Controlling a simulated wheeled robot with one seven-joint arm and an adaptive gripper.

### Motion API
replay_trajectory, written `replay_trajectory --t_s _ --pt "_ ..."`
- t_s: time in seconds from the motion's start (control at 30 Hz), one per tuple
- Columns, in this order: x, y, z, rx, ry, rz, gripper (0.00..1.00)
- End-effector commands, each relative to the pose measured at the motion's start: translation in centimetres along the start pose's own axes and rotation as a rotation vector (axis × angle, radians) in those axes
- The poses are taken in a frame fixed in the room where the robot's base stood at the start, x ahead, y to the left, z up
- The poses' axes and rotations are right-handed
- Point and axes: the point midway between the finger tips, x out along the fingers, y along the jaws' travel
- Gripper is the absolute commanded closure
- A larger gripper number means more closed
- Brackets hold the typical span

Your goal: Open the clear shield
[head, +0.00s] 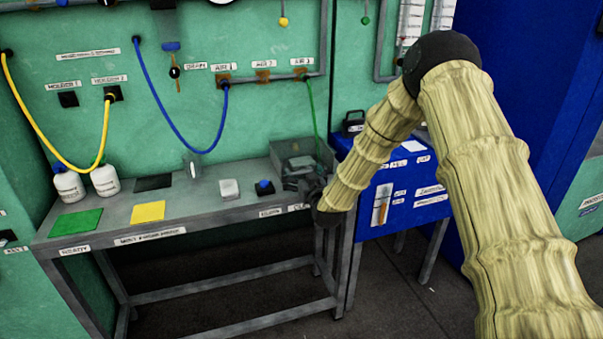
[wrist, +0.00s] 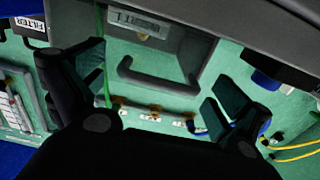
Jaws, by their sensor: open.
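The clear shield (head: 293,148) appears as a see-through grey box at the right end of the grey workbench in the head view. In the wrist view, the clear shield's front (wrist: 190,50) is seen close up, with a dark U-shaped handle (wrist: 158,85) on it. My gripper (wrist: 157,88) is open, with one finger left of the handle and one right of it. The handle lies between or just beyond the fingertips; contact cannot be told. In the head view, my gripper (head: 300,184) is dark and small at the box's front, partly hidden by my wrist.
The workbench (head: 215,203) holds a white block (head: 229,189), a blue-topped item (head: 264,187), green (head: 76,222) and yellow (head: 148,211) mats and two white bottles at left. A blue cabinet (head: 377,215) stands close at right. Hoses hang on the green wall behind.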

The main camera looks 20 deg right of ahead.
Motion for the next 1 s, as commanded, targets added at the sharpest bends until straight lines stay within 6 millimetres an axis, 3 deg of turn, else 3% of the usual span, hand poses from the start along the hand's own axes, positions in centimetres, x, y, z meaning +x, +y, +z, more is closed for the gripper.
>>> replay_trajectory --t_s 0.3,0.67,0.87,1.0 --pt "0.2 0.0 0.0 0.000 0.000 0.000 0.00" --pt "0.2 0.0 0.0 0.000 0.000 0.000 0.64" --pt "0.1 0.4 -0.3 0.000 -0.005 0.004 0.66" --pt "-0.3 1.7 -1.1 0.000 -0.026 0.018 0.66"
